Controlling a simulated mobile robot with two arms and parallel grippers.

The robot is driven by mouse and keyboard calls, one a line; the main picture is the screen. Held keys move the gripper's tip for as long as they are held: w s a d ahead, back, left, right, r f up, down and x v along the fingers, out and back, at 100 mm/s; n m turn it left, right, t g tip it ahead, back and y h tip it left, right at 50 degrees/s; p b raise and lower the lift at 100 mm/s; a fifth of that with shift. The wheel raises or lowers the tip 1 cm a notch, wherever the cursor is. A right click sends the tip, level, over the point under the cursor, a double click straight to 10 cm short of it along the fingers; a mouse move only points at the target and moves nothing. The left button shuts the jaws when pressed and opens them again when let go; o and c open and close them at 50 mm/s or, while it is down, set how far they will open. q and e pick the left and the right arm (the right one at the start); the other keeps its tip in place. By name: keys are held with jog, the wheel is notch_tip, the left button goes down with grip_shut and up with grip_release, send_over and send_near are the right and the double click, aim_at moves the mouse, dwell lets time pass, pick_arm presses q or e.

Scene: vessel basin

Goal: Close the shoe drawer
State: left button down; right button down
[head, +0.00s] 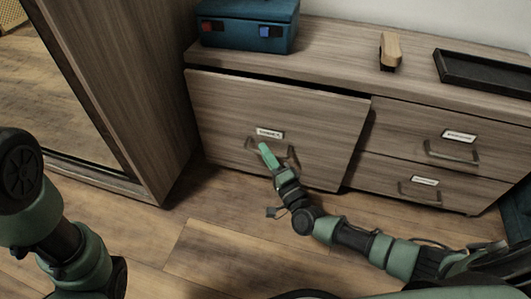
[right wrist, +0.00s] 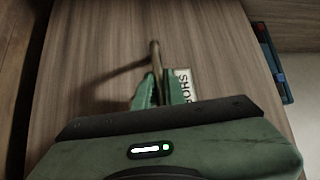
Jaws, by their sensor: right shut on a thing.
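The shoe drawer (head: 225,105) is the large wooden front at the left of the low cabinet. It stands out a little, with a dark gap along its top and right edges. Its label (head: 269,133) sits above a metal handle (head: 251,145). My right gripper (head: 268,152) is at this handle. In the right wrist view, my right gripper's green fingers (right wrist: 158,88) are shut on the handle bar (right wrist: 154,55), beside a label (right wrist: 184,86) partly reading "SHO". The fingers hide part of the handle. Only links of my left arm show; its gripper is out of view.
Two smaller drawers (head: 448,135) with handles are at the right. A blue toolbox (head: 247,35), a wooden brush (head: 390,48) and a black tray (head: 485,72) stand on the cabinet top. A tall mirrored wardrobe (head: 125,90) stands at the left. Bare floor (head: 220,245) lies in front.

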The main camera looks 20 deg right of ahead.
aim_at(268, 142)
jog(key=w+d+b, duration=0.1)
jog(key=w+d, duration=0.1)
jog(key=w, duration=0.1)
jog(key=shift+w+d+f+b, duration=0.1)
jog(key=shift+w+b, duration=0.05)
jog(key=shift+b, duration=0.2)
jog(key=shift+d, duration=0.1)
jog(key=c, duration=1.5)
grip_release()
jog(key=shift+w, duration=0.1)
